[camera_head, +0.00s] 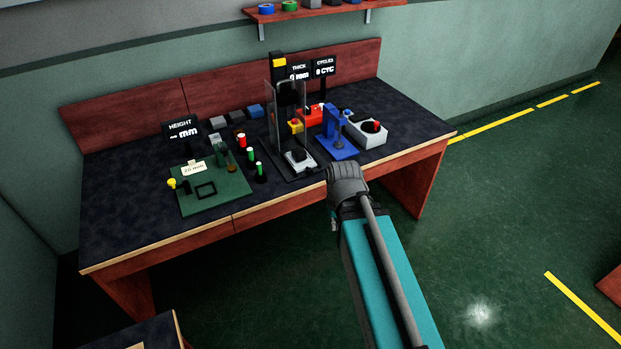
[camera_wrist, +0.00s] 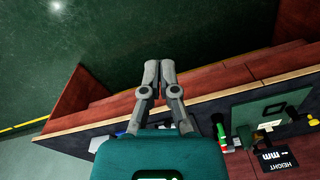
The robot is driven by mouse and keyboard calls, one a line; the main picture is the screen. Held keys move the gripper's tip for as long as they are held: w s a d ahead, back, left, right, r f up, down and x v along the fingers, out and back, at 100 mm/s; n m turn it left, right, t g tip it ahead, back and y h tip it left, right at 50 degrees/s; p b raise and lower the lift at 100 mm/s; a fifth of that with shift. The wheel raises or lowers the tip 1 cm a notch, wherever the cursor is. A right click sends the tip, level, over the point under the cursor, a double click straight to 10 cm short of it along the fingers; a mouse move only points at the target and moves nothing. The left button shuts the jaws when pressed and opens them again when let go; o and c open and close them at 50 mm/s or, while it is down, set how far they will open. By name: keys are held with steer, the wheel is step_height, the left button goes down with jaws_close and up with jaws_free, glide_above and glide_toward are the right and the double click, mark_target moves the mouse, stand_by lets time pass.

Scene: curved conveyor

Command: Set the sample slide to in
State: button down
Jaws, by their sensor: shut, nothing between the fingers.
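A pale grey block with a dark top (camera_head: 300,158), which looks like the sample slide, sits low at the front of the clear-guarded press (camera_head: 275,125) on the bench. I cannot tell whether it is in or out. My gripper (camera_wrist: 158,68) is shut and empty in the wrist view, its fingertips together over the bench's front edge and the floor. In the head view my arm reaches to the bench front, right of the press, and the fingertips are mostly hidden. The slide is not clear in the wrist view.
A blue stand (camera_head: 338,143) and a grey box with a red knob (camera_head: 368,131) stand right of the press. Green and red indicator posts (camera_head: 250,155) and a green height-gauge plate (camera_head: 226,190) lie left. The floor in front is open.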

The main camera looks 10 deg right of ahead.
steer(key=w+a+f+m+t+y+b, duration=0.25)
steer(key=w+f+t+b, duration=0.2)
steer(key=w+b, duration=0.3)
steer(key=w+a+f+m+t+y+b, duration=0.2)
steer(key=w+f+t+y+b, duration=0.15)
steer(key=w+f+b, duration=0.4)
steer(key=w+d+f+m+t+h+b, duration=0.1)
steer(key=w+d+m+t+b, duration=0.7)
steer(key=b, duration=0.8)
steer(key=shift+d+f+m, duration=0.25)
steer(key=shift+f+m, duration=0.5)
steer(key=shift+m, duration=0.3)
steer(key=shift+w, duration=0.15)
